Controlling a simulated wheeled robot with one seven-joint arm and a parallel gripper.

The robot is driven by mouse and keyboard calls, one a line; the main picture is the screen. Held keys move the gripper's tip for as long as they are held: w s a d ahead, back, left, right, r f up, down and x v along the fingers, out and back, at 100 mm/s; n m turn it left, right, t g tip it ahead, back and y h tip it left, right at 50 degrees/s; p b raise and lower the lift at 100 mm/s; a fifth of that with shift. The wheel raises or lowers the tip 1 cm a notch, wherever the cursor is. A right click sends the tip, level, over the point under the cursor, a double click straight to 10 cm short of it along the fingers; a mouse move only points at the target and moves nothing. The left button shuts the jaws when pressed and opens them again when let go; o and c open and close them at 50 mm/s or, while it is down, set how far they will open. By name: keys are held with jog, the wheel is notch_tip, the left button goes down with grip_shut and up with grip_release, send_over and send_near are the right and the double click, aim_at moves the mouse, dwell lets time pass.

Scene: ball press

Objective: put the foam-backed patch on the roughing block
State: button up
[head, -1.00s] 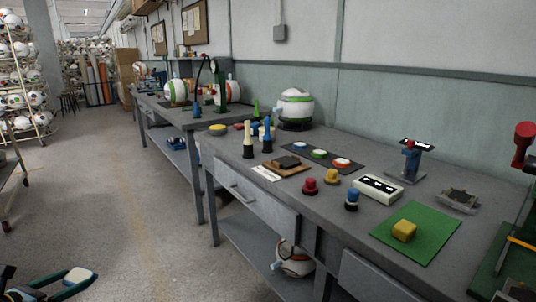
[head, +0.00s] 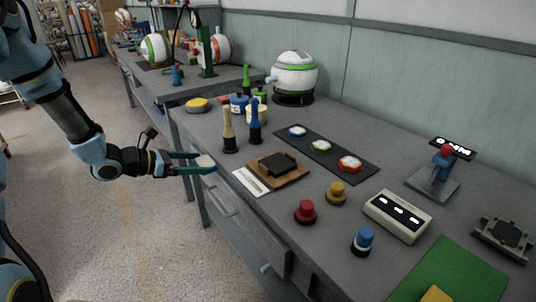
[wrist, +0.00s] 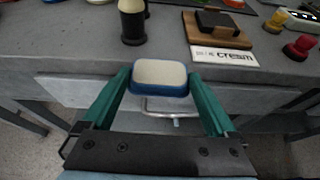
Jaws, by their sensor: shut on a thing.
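My gripper (head: 207,167) is shut on the foam-backed patch (wrist: 160,72), a rounded pad with a cream top and a blue layer beneath. In the head view, the patch (head: 205,160) is at the bench's front edge, left of a wooden board (head: 291,178). A dark block (head: 271,163) lies on that board and looks like the roughing block. The wrist view shows the patch level between the green fingers, with the dark block (wrist: 217,20) ahead and to the right. The patch is apart from the block.
A printed card (head: 252,181) lies before the board. A cream-topped bottle (head: 229,130) and a blue-topped bottle (head: 255,122) stand left of it. Red (head: 306,212) and yellow (head: 336,194) knobs are to its right. A dark strip (head: 330,155) with several discs lies behind.

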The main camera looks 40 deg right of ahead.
aim_at(269, 164)
jog(key=s+d+r+m+g+y+p, duration=0.1)
jog(key=s+d+r+m+g, duration=0.1)
jog(key=s+d+r, duration=0.5)
jog(key=s+d+r+m+g+p, duration=0.2)
jog(key=s+d+r, duration=0.25)
jog(key=d, duration=0.45)
jog(key=shift+g, duration=0.4)
jog(key=f, duration=0.3)
jog(key=f+p, duration=0.1)
jog(key=f, duration=0.2)
jog(key=s+f+p, duration=0.1)
jog(key=f, duration=0.3)
jog(key=shift+s+d, duration=0.1)
jog(key=shift+d, duration=0.25)
jog(key=shift+f, duration=0.1)
jog(key=o, duration=1)
jog(key=shift+c, duration=0.2)
